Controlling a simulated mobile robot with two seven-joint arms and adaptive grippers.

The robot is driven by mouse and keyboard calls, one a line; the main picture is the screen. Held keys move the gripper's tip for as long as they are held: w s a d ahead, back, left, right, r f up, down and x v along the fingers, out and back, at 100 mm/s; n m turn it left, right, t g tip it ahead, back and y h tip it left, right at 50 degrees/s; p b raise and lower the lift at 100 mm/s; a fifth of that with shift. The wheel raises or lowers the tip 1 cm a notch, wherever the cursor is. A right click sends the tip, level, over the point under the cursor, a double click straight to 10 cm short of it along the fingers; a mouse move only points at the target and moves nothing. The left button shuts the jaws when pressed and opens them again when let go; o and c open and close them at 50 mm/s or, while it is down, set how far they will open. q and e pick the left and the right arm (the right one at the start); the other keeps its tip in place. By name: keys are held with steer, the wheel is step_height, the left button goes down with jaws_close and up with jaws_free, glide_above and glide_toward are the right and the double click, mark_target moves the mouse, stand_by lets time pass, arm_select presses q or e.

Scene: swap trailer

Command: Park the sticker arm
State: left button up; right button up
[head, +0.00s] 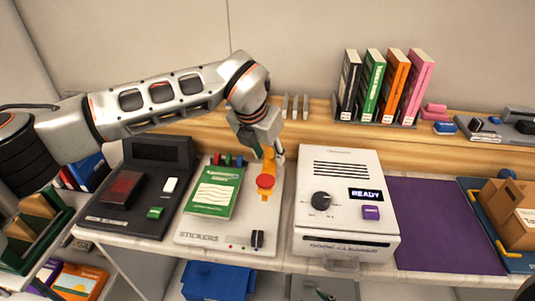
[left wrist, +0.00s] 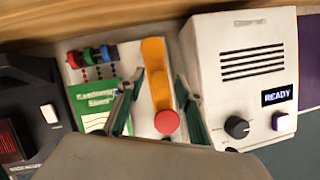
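The sticker arm is an orange bar (head: 267,183) with a red round knob (head: 265,181) on the light grey sticker station (head: 235,235). In the left wrist view the orange bar (left wrist: 155,75) runs away from the red knob (left wrist: 167,121). My left gripper (head: 262,158) is above the bar, pointing down. In the left wrist view its two fingers (left wrist: 157,100) are spread on either side of the bar, with gaps showing; I cannot tell its exact height. A green book (head: 213,191) lies on the station, left of the bar. My right gripper is not in view.
A white cleaner machine (head: 345,170) reading READY stands close on the right. A dark scanner-like machine (head: 135,190) stands on the left. A purple mat (head: 435,220) is clear; upright books (head: 385,85) stand behind.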

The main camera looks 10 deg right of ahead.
arm_select(q)
steer(key=v, duration=1.2)
steer(key=shift+f, duration=0.1)
